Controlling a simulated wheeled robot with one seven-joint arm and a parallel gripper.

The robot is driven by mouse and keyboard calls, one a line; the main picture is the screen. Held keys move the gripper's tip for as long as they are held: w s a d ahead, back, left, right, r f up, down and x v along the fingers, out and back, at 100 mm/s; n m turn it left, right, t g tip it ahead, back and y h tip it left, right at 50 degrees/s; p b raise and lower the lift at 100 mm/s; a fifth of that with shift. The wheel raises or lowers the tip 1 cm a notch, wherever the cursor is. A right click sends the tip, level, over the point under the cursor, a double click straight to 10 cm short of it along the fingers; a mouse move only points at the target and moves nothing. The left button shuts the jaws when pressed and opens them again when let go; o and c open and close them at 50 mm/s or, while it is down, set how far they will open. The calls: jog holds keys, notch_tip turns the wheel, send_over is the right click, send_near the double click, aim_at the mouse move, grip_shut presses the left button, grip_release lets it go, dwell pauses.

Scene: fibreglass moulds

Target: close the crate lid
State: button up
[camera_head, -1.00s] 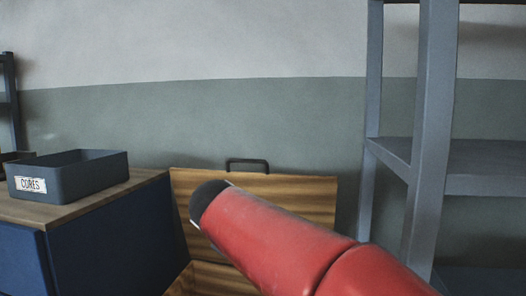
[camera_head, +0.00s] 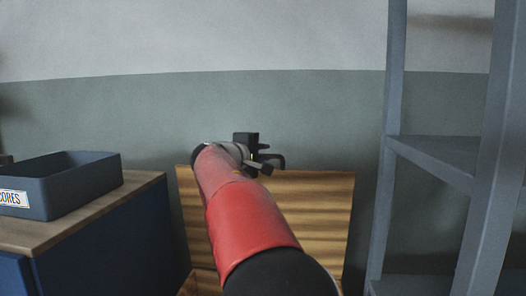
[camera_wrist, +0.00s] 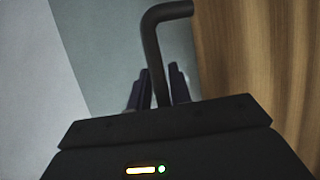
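The crate lid (camera_head: 310,215) is a wooden panel with a striped grain, standing raised against the back wall. Its dark bar handle (camera_head: 274,158) is at the top edge. In the wrist view the handle (camera_wrist: 153,45) runs between the two fingers and bends right towards the lid's wood (camera_wrist: 260,70). My gripper (camera_head: 260,158) is at the handle, partly hidden by my red arm. In the wrist view my gripper (camera_wrist: 158,85) looks open, one finger on each side of the bar. Only a little of the crate (camera_head: 200,284) shows below the lid; my arm hides the rest.
A blue cabinet (camera_head: 110,240) with a wooden top stands to the left of the crate. A grey bin (camera_head: 75,190) labelled "CORES" sits on it. A grey metal shelf rack (camera_head: 397,130) stands close on the right. The wall is behind the lid.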

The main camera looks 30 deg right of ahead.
jog(key=shift+w+d, duration=0.15)
jog(key=shift+d, duration=0.1)
grip_shut()
jog(key=shift+r, duration=0.1)
